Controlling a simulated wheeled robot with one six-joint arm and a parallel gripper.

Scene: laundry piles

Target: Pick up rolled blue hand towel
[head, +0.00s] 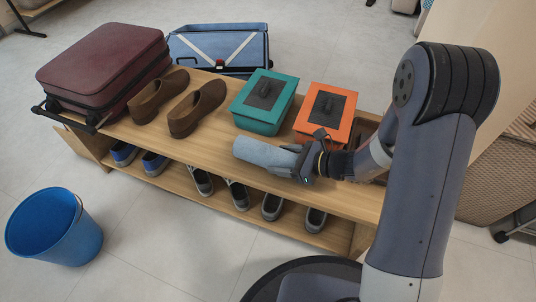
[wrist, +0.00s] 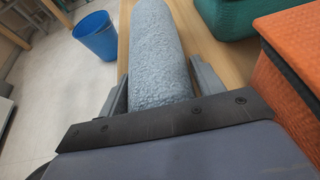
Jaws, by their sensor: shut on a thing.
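The rolled blue hand towel (head: 262,153) is a grey-blue cylinder over the front part of the wooden bench top in the head view. My gripper (head: 296,163) is shut on its right end. In the wrist view the towel (wrist: 156,55) runs away from me between the two fingers of my gripper (wrist: 160,88), with a finger on each side. I cannot tell whether the towel touches the bench top or is just above it.
A teal box (head: 264,102) and an orange box (head: 325,114) stand right behind the towel. Brown shoes (head: 197,108) and a maroon suitcase (head: 103,66) are left on the bench (head: 205,145). Several shoes sit on the lower shelf. A blue bucket (head: 54,228) stands on the floor.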

